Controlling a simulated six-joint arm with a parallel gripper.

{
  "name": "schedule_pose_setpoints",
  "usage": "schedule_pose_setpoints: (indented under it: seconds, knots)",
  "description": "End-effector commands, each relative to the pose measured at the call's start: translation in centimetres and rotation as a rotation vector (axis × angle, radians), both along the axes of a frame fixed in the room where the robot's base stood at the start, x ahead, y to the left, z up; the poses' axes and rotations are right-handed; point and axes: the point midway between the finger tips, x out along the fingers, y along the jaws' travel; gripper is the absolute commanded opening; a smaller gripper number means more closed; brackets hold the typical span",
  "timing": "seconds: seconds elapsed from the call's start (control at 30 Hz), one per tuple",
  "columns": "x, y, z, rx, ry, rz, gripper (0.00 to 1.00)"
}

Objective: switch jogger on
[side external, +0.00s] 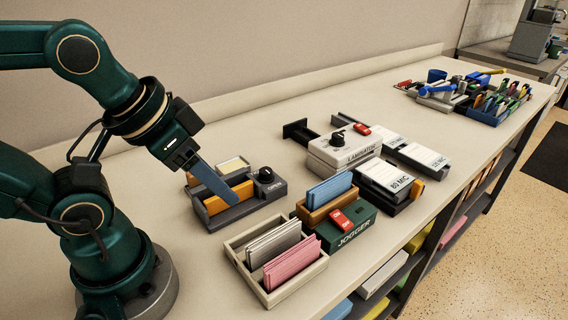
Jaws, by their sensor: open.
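The jogger (352,236) is a dark green box marked JOGGER, standing near the front edge of the bench. A red rocker switch (342,219) with white lettering sits on its top; its position is too small to tell. Behind the switch, a brown holder carries a stack of blue cards (329,189). My gripper (184,156) is up to the left of the jogger, well apart from it. A flat blue-grey bar (213,184) slants from just below the gripper into a grey unit; I cannot tell whether they touch.
The grey unit (240,212) has a black knob and an orange block. A beige tray (277,296) of white and pink cards stands in front of the jogger. The laminator (344,151) and labelled card trays (388,180) are behind it.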

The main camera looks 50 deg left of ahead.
Motion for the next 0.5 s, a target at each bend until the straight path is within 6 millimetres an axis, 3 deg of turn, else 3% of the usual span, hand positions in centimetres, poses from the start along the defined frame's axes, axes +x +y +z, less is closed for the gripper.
schedule_pose_setpoints:
  seconds: [0.33, 0.37, 0.5]
  knots:
    - [0.00, 0.00, 0.00, 0.000, 0.000, 0.000, 0.57]
    - [0.00, 0.00, 0.00, 0.000, 0.000, 0.000, 0.53]
    - [0.00, 0.00, 0.00, 0.000, 0.000, 0.000, 0.00]
